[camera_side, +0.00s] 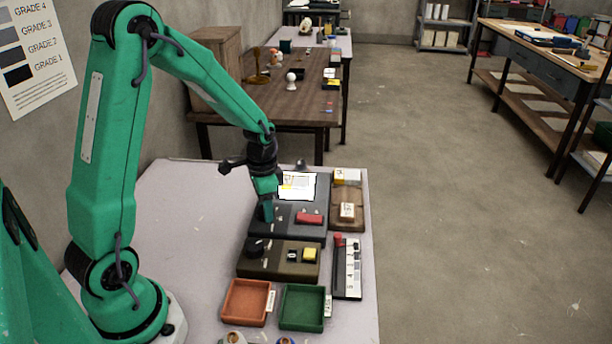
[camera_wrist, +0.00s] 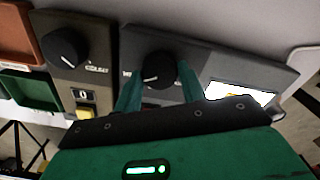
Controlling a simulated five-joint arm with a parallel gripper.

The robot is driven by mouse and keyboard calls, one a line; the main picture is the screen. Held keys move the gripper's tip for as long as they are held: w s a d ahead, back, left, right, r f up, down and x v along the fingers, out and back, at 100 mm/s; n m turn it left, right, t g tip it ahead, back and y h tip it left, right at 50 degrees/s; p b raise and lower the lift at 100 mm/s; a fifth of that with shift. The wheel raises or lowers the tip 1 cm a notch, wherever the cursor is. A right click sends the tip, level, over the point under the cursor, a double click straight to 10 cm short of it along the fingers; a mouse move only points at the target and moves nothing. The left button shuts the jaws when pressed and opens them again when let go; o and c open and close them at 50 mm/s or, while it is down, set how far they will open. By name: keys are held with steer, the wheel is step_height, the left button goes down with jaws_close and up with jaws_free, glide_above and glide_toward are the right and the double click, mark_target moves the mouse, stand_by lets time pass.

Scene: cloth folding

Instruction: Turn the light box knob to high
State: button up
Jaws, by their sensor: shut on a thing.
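The light box (camera_side: 292,225) is a dark grey unit with a brightly lit white screen (camera_side: 297,186) at its back and a red block on its front panel. Its round black knob (camera_wrist: 158,68) with a white pointer line shows in the wrist view, between the two green fingers of my gripper (camera_wrist: 158,88). My gripper is shut on this knob. In the side view my gripper (camera_side: 267,212) points down at the left part of the panel and hides the knob. The label by the knob is mostly covered, so its setting is unreadable.
A brown counter box (camera_side: 279,260) with another black knob (camera_wrist: 64,47) and a yellow button (camera_side: 309,255) stands just in front. An orange tray (camera_side: 246,301) and a green tray (camera_side: 302,307) lie nearer. A slider strip (camera_side: 347,268) is at the right. The table's left side is clear.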

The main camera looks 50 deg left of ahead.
steer(key=o, duration=1)
steer(key=shift+r, duration=0.15)
steer(key=shift+r, duration=3.75)
steer(key=shift+r, duration=0.15)
steer(key=shift+s+d+r, duration=0.1)
steer(key=shift+d+r, duration=0.05)
steer(key=s+d+r+n+t, duration=0.1)
steer(key=s+d+r+t, duration=0.1)
steer(key=s+d+r, duration=0.1)
steer(key=s+d+r+n+t, duration=0.1)
steer(key=s+d+r, duration=0.2)
steer(key=s, duration=0.3)
steer(key=s+d+r+n+t, duration=0.2)
steer(key=s+d+r, duration=0.2)
steer(key=r, duration=0.1)
steer(key=shift+s+r+t, duration=0.2)
steer(key=shift+s+t, duration=0.1)
steer(key=shift+s, duration=0.05)
